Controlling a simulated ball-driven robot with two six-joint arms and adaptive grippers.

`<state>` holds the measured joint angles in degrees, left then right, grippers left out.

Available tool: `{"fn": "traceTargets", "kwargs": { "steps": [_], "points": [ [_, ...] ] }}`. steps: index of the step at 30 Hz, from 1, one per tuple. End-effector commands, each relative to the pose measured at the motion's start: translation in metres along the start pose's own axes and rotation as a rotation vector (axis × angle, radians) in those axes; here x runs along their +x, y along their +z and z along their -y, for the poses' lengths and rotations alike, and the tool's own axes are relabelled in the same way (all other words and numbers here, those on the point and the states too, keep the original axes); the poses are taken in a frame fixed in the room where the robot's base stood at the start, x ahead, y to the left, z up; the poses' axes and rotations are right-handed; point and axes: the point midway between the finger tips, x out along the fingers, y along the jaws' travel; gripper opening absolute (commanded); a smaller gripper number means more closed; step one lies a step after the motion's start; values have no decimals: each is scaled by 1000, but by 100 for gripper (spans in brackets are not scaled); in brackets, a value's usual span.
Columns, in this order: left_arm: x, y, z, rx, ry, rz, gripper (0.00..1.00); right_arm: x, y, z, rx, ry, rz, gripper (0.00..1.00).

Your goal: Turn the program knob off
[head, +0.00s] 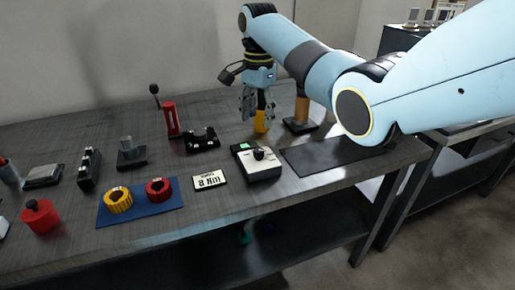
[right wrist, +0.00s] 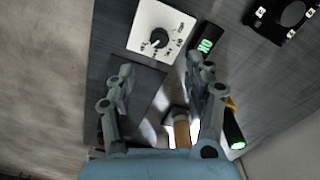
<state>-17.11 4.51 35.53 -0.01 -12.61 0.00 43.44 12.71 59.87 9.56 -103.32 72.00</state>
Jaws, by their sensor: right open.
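The program knob (head: 259,154) is a black round knob on a white-topped box (head: 268,169) near the table's front edge. In the right wrist view the knob (right wrist: 159,38) sits on the white panel (right wrist: 140,20), with printed marks around it. My right gripper (head: 257,112) is open, behind the box in the head view and above the table, apart from the knob. In the right wrist view its two fingers (right wrist: 160,72) are spread, with the knob beyond their tips. My left gripper is not in view.
A small device with a green display (right wrist: 205,45) adjoins the box. A yellow cylinder (head: 260,124) is by my right fingers, and an orange post (head: 302,110) stands behind. A dark mat (head: 335,155) lies right of the box, an "8 MIN" card (head: 209,181) left.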

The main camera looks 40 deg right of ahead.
Motion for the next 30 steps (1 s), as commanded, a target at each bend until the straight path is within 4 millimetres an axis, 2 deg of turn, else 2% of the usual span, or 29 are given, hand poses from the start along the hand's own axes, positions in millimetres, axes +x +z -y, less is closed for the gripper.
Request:
{"fn": "traceTargets", "kwargs": {
  "steps": [15, 21, 29, 30],
  "points": [
    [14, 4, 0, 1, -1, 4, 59, 92, 1, -1, -1, 3, 1, 52],
    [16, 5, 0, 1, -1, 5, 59, 105, 1, -1, -2, 1, 0, 52],
    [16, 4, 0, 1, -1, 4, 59, 105, 1, -1, -3, 0, 0, 52],
    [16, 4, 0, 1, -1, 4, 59, 105, 1, -1, -3, 0, 0, 47]
  ]
}}
